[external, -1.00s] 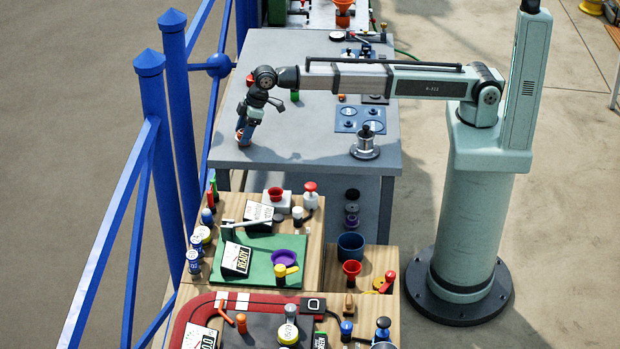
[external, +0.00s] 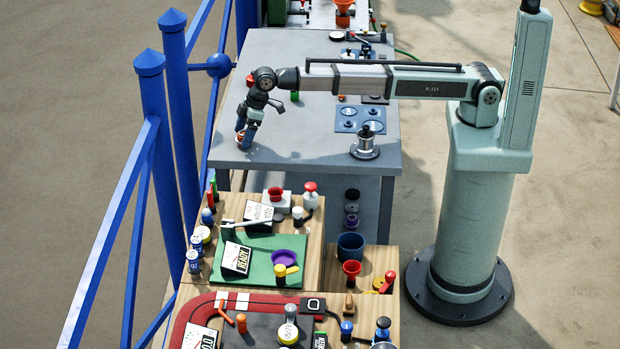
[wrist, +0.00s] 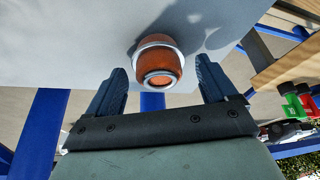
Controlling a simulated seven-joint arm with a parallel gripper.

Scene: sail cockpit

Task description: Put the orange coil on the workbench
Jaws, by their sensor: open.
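The orange coil (wrist: 158,64) shows in the wrist view as a small orange cylinder with pale metal rings. It appears to stand on the grey workbench (wrist: 75,35), near its edge. My gripper (external: 244,134) is over the near left corner of the workbench (external: 305,150), pointing down. In the wrist view its two dark fingers are open, one on each side of the coil, with a visible gap on both sides. In the external view only a bit of orange shows between the fingers. Whether the coil's base rests fully on the bench is hard to see.
A metal canister (external: 365,144) and a blue plate with dark discs (external: 358,119) stand on the right of the bench. Blue railing posts (external: 165,120) rise close on the left. A lower wooden table with a green mat (external: 285,245) is in front. The bench middle is clear.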

